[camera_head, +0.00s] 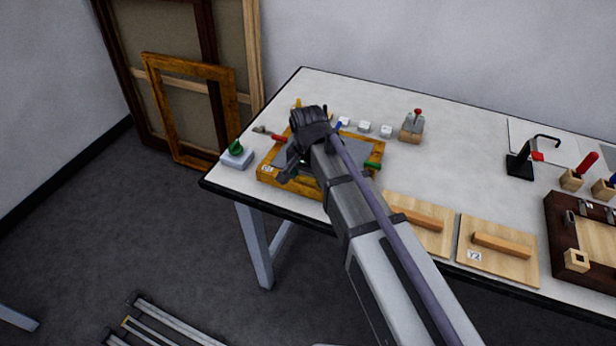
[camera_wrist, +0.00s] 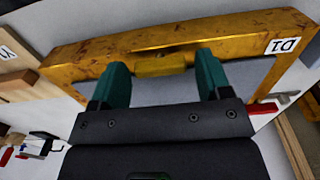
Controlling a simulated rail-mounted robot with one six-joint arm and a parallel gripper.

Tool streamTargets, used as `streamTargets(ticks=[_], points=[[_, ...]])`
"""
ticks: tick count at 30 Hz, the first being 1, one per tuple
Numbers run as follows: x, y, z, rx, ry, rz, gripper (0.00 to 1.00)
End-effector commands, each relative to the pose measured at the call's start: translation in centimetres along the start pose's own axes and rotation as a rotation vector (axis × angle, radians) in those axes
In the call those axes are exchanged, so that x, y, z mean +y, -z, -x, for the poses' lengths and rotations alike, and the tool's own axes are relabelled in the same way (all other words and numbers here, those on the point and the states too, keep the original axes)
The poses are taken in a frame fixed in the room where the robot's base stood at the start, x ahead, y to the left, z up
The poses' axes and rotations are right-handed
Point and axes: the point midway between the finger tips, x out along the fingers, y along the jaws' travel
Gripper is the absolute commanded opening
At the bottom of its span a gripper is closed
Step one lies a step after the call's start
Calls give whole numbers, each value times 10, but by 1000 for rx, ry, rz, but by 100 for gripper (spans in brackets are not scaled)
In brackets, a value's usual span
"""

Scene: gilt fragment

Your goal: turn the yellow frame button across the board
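A gilt frame (camera_head: 376,152), labelled D1, lies on the table with a grey board (camera_head: 346,160) inside it. In the wrist view the frame's gilt rail (camera_wrist: 80,52) crosses the top, with the grey board (camera_wrist: 160,90) below it. The yellow button (camera_wrist: 163,63) sits at the rail's inner edge, its long side roughly along the rail. My gripper (camera_wrist: 162,78) is open, its teal fingers apart on either side of the button, with gaps visible. In the head view my gripper (camera_head: 291,172) is over the frame's near left part, and the button is hidden.
Red (camera_head: 279,138), blue (camera_head: 338,127) and green (camera_head: 372,166) pieces show around the frame. A green-knobbed block (camera_head: 237,154) stands left, small white blocks (camera_head: 364,127) behind. Wooden boards with handles (camera_head: 497,245) lie right. The table's near edge is close.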

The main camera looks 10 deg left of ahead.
Motion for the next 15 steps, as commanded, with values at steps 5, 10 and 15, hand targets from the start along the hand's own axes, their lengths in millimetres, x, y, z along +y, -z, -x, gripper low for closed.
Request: streamTargets(ticks=[5, 10, 15], points=[[0, 0, 0, 0, 0, 0, 54], [0, 0, 0, 0, 0, 0, 38], [0, 0, 0, 0, 0, 1, 29]])
